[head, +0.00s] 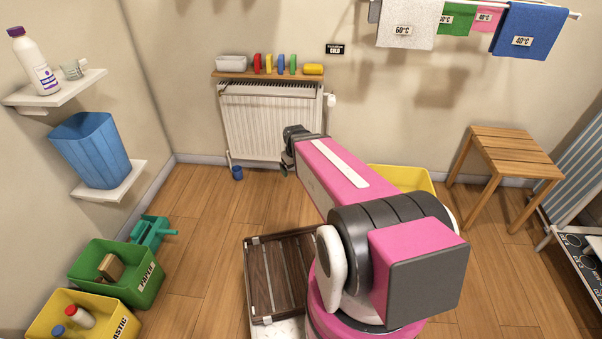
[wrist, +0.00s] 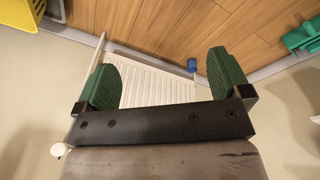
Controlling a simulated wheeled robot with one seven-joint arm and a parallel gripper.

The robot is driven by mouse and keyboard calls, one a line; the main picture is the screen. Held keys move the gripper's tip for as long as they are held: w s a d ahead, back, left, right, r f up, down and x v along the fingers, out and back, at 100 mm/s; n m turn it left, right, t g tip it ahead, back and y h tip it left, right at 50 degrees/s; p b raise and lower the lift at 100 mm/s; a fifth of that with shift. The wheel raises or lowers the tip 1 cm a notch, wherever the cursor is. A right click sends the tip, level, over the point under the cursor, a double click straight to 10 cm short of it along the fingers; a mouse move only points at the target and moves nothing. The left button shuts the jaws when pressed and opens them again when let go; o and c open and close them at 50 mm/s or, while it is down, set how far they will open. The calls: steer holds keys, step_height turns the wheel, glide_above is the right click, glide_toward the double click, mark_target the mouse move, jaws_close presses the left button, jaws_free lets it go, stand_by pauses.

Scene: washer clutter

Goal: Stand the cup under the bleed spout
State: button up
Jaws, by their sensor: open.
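A small blue cup (head: 237,173) stands on the floor near the lower left corner of the white radiator (head: 265,125). It also shows in the wrist view (wrist: 192,65), well beyond the fingers and apart from them. A small fitting (head: 221,92) shows at the radiator's upper left; I cannot tell whether it is the bleed spout. My gripper (head: 287,152) is in front of the radiator, to the right of the cup. In the wrist view my gripper (wrist: 162,62) has its green fingers wide apart with nothing between them.
A shelf (head: 240,74) with small coloured items is above the radiator.

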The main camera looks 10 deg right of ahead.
steer(key=s+r+m+g, duration=0.2)
steer(key=s+r+m, duration=0.1)
steer(key=s, duration=0.5)
steer(key=shift+s+d+r+m, duration=0.25)
steer(key=shift+r+m, duration=0.15)
steer(key=shift+r, duration=0.3)
stand_by(1.0)
